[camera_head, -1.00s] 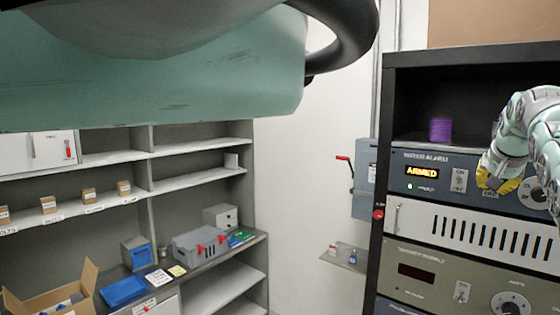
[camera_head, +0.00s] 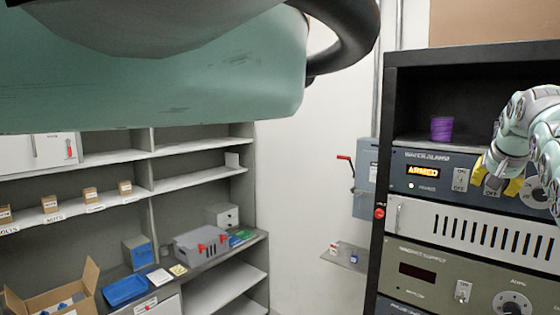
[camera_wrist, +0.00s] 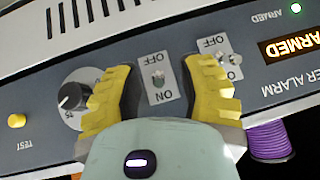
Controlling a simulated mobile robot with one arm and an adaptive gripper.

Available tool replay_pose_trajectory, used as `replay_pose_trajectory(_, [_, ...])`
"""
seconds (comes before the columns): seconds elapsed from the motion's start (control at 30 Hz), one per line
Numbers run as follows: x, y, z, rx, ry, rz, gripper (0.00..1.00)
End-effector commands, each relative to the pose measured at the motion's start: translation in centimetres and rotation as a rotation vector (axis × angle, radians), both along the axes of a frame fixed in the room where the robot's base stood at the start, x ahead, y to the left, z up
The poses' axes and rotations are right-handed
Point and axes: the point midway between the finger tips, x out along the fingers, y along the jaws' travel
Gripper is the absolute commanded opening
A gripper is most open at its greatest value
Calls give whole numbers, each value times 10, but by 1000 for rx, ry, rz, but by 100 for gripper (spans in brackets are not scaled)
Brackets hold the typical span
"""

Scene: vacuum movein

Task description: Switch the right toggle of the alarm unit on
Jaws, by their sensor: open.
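The alarm unit (camera_head: 437,160) is a blue-grey panel in the black rack, with its amber display reading ARMED. In the wrist view the right toggle (camera_wrist: 158,78) sits on a white ON/OFF plate between my open yellow fingers; its lever position is hard to tell. The left toggle (camera_head: 460,180) shows beside my gripper (camera_head: 495,180); in the wrist view it (camera_wrist: 232,60) is at the tip of the right-hand finger. My gripper (camera_wrist: 158,92) is open and empty, close to the panel. In the head view it hides the right toggle.
A dial (camera_wrist: 72,95) and a yellow TEST button (camera_wrist: 16,121) lie left of my fingers in the wrist view. A purple spool (camera_head: 442,128) stands on top of the unit. A vented panel (camera_head: 480,232) and another unit with a toggle (camera_head: 463,291) are below.

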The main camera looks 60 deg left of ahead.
Motion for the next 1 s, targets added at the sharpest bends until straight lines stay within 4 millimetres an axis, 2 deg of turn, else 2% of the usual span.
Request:
replay_pose_trajectory(0.27, [-6, -8, 14, 2, -6, -4, 40])
replay_pose_trajectory(0.67, [-31, -20, 45, 4, -5, -3, 40])
replay_pose_trajectory(1.0, [-57, -34, 80, 2, -2, -3, 40])
